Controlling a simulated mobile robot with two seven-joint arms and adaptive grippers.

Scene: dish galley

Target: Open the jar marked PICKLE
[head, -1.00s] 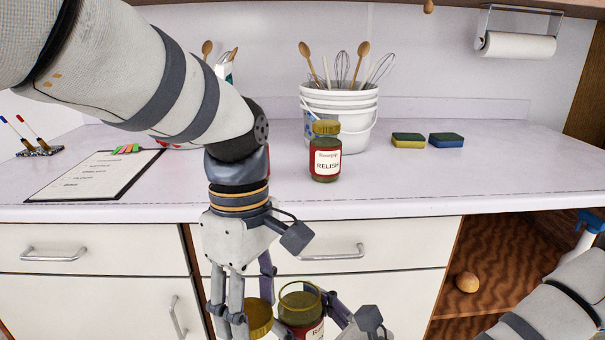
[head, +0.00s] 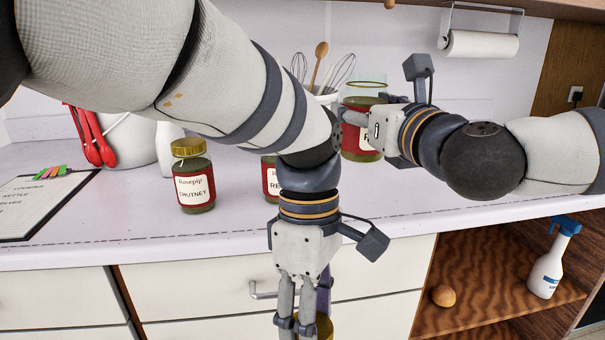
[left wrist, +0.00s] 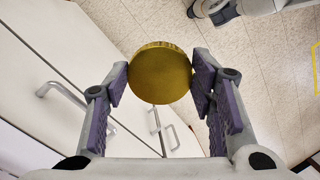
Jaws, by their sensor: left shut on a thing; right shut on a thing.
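My left gripper (head: 304,325) is low in front of the drawers, shut on a gold lid (left wrist: 160,72). In the left wrist view the lid sits between both finger pads, clear of any jar. My right gripper (head: 352,124) is shut on an open, lidless glass jar (head: 361,150) with a red band, at the back right over the counter. Its label is mostly hidden by the gripper, so I cannot read it fully. Whether its base touches the counter I cannot tell.
A lidded CHUTNEY jar (head: 194,188) stands on the counter at left. A jar marked RE (head: 269,178) is mostly behind my left arm. A clipboard (head: 45,200), red tongs (head: 90,138) and a white bucket (head: 326,98) are around. A spray bottle (head: 548,265) stands on the lower shelf.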

